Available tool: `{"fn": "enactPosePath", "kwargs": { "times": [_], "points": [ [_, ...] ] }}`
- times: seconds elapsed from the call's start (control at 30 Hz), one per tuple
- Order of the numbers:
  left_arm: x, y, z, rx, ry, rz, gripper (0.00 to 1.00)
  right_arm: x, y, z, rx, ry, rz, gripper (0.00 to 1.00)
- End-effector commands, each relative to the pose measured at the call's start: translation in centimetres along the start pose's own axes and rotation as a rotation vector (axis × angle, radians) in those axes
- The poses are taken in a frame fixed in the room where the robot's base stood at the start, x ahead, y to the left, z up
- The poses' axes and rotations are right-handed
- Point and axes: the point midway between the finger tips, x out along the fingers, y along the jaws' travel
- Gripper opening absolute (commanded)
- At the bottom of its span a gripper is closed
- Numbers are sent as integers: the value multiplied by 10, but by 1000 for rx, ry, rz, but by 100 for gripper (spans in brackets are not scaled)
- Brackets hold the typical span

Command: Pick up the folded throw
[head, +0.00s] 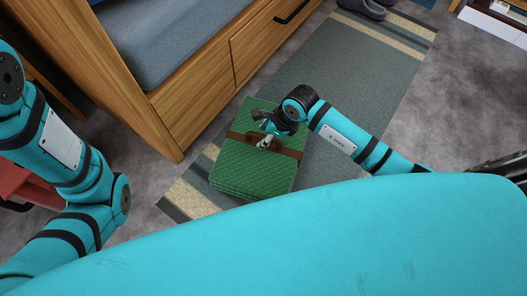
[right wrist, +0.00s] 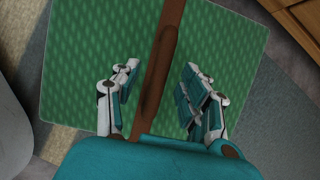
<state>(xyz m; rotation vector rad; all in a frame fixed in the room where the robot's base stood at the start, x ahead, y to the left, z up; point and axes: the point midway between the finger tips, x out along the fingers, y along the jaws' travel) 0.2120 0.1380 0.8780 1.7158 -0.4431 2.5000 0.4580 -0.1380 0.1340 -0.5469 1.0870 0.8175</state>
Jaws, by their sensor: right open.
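The folded throw (head: 240,173) is a green, quilted-looking stack with a brown strap (head: 288,151) around its middle. It lies on the striped rug beside the wooden bench. In the right wrist view the throw (right wrist: 90,60) fills most of the picture, and the strap with its raised handle (right wrist: 160,70) runs between my fingers. My right gripper (head: 266,143) is above the throw's middle; in the right wrist view its fingers (right wrist: 158,85) are apart, one on each side of the strap. I cannot tell whether they touch the throw. My left arm shows at the left, but its gripper is out of view.
A wooden bench (head: 208,80) with drawers and a grey cushion (head: 165,35) stands close to the throw's upper left. The rug (head: 340,75) extends clear to the upper right. Dark shoes (head: 365,8) lie at its far end. Grey floor (head: 455,110) is open at right.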

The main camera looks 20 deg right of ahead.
Motion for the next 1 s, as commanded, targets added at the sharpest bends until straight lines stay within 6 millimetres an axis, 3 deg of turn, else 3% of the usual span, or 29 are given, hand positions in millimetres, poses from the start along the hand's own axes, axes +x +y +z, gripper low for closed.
{"fn": "enactPosePath", "kwargs": {
  "times": [0.03, 0.1, 0.4, 0.73, 1.0],
  "points": [
    [-12, 2, -2, -1, -8, -1, 40, 12, 1, -1, 1, -1, 1, 44],
    [-14, 2, -2, -1, -8, -1, 40, 16, 0, -1, 0, -1, 1, 44],
    [-14, 2, -2, -1, -8, -1, 40, 16, 0, 0, 0, 0, 1, 44],
    [-14, 2, -2, -1, -7, -1, 40, 16, 0, 0, 0, 0, 1, 1],
    [-14, 2, -2, -1, -7, -1, 40, 16, 1, 0, -1, 0, 1, 0]
  ]
}}
